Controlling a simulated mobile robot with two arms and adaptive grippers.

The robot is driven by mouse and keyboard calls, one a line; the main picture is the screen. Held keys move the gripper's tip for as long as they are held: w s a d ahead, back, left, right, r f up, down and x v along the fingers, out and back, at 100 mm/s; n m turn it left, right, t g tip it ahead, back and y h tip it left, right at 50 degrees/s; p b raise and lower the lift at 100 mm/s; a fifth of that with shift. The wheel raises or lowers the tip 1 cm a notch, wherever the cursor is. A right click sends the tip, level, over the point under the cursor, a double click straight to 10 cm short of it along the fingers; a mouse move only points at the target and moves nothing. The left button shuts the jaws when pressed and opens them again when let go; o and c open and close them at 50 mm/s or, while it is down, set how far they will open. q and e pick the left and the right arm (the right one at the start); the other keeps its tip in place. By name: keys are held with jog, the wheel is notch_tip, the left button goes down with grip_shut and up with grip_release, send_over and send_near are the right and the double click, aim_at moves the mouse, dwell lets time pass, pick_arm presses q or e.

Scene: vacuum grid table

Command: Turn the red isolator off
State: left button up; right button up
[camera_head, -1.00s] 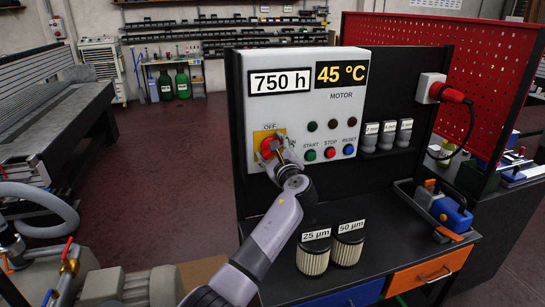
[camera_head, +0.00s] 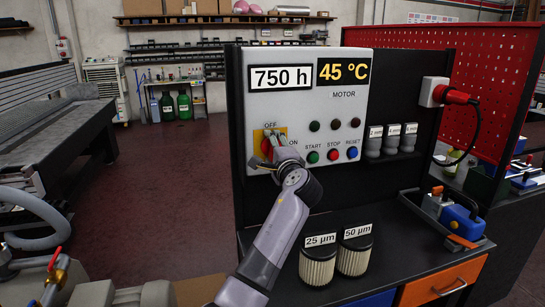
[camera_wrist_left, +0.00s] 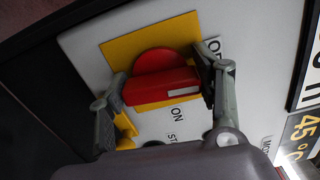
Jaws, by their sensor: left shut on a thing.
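The red isolator (camera_head: 266,147) is a rotary switch on a yellow plate on the white panel, with OFF above it and ON to its right. In the left wrist view its red handle (camera_wrist_left: 160,88) is a thick bar across a round base. A white mark is near the bar's end on the OFF side, and the bar points roughly toward OFF. My left gripper (camera_head: 274,150) is at the isolator, partly hiding it. The left wrist view shows its fingers (camera_wrist_left: 163,92) on both ends of the handle, shut on it. My right gripper is not in view.
START, STOP and RESET buttons (camera_head: 333,155) sit right of the isolator, under dark lamps. Two filters (camera_head: 318,265) stand on the bench below, beside my left arm.

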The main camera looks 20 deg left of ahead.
pick_arm(q)
jog(key=shift+n+b, duration=0.3)
jog(key=shift+n, duration=0.2)
jog(key=o, duration=1.2)
jog(key=shift+c, duration=0.2)
jog(key=v, duration=1.2)
jog(key=shift+f, duration=0.1)
